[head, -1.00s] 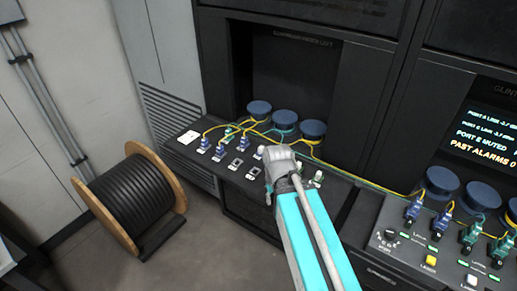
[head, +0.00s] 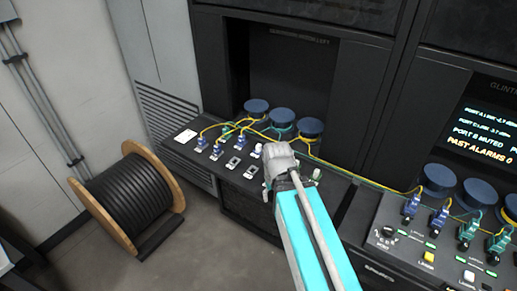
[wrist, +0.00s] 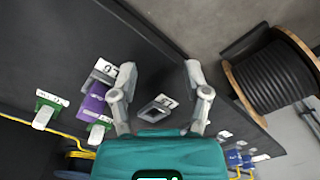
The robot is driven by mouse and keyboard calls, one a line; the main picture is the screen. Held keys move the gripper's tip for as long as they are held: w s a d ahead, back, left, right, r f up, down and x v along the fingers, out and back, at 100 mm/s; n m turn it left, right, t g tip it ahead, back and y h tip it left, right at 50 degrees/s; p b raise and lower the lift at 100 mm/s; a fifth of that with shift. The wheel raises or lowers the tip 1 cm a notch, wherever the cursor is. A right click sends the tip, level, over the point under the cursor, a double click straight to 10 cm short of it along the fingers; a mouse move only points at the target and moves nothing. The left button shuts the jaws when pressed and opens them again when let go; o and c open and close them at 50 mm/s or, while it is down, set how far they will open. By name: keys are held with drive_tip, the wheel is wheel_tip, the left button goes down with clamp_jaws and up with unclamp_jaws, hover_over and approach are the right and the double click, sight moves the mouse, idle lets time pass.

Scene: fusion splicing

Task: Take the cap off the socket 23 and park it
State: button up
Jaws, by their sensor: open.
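My gripper (wrist: 160,70) is open and empty in the wrist view, its two fingers wide apart over the dark panel. An uncapped square socket (wrist: 157,108) with a white label shows between the fingers. A purple cap-like piece (wrist: 95,101) stands at a labelled socket just left of the left finger, apart from the jaws or nearly touching; I cannot tell which. Green sockets with white caps (wrist: 42,118) sit farther left. The labels are too small to read, so I cannot tell which socket is 23. In the head view my gripper (head: 279,160) hides part of the socket rows.
Blue connectors (head: 216,151) with yellow fibres stand left on the panel. Empty square sockets (head: 232,163) lie near its front. Round blue holders (head: 283,118) stand behind. A cable reel (head: 133,200) is on the floor at left. The control panel (head: 440,250) is at right.

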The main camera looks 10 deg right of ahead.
sight(258, 145)
drive_tip(key=w+r+m+p, duration=0.3)
drive_tip(key=w, duration=0.5)
drive_tip(key=w+r+m+p, duration=0.3)
drive_tip(key=w, duration=0.6)
drive_tip(key=w+r+m+p, duration=0.2)
drive_tip(key=w+r+m, duration=0.1)
drive_tip(key=w, duration=0.6)
drive_tip(key=shift+p, duration=0.4)
drive_tip(key=shift+f, duration=0.2)
wheel_tip(258, 145, down, 9)
drive_tip(key=b, duration=0.9)
drive_tip(key=shift+r, duration=0.1)
clamp_jaws()
drive_tip(key=shift+r, duration=0.2)
drive_tip(key=shift+r+p, duration=2.8)
drive_tip(key=shift+p, duration=0.15)
drive_tip(key=shift+r, duration=0.1)
